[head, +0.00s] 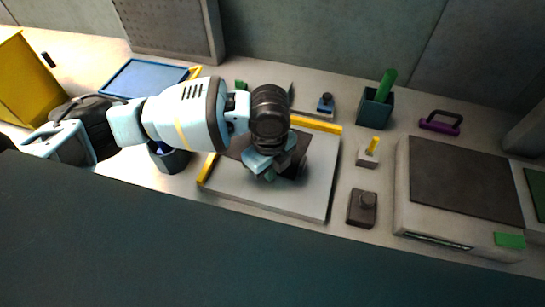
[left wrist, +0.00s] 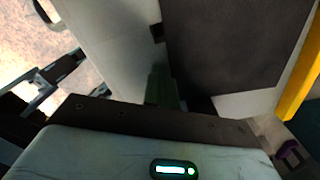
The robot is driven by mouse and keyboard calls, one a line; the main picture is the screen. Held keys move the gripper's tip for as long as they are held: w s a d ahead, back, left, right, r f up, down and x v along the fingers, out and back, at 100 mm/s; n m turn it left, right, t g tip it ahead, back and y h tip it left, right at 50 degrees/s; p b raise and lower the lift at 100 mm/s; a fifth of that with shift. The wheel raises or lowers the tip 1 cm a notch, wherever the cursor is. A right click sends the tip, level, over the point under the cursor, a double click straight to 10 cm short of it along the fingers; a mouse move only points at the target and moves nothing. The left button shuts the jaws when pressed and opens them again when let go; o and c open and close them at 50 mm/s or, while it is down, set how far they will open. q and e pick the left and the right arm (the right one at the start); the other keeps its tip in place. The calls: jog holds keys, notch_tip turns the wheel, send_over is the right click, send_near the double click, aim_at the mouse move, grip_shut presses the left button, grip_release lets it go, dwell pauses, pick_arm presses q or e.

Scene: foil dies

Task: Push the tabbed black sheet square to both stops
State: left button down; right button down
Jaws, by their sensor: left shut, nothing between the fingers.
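The black sheet (head: 238,146) lies on a pale grey plate (head: 310,185), partly hidden under my left gripper in the head view. A yellow stop (head: 207,169) runs along the plate's left edge and another yellow stop (head: 318,125) along its back edge. In the left wrist view the sheet (left wrist: 235,45) shows a small dark tab (left wrist: 158,32) on its left edge, and a pale strip separates it from a yellow stop (left wrist: 300,75). My left gripper (head: 269,176) is shut and empty, low by the sheet's edge; contact is unclear. My right gripper is out of view.
Right of the plate stand a small block with a yellow peg (head: 368,153), a dark knobbed block (head: 362,207) and a large dark-topped box (head: 460,185). A teal cup (head: 375,108) and a purple handle (head: 441,122) stand behind. A blue tray (head: 143,78) lies back left.

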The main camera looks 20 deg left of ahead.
pick_arm(q)
jog(key=shift+w, duration=0.8)
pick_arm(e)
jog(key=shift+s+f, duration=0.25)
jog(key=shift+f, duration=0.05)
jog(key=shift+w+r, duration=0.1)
pick_arm(q)
jog(key=shift+s+r, duration=0.1)
jog(key=shift+s, duration=0.25)
jog(key=shift+s+p, duration=0.25)
jog(key=shift+p, duration=0.05)
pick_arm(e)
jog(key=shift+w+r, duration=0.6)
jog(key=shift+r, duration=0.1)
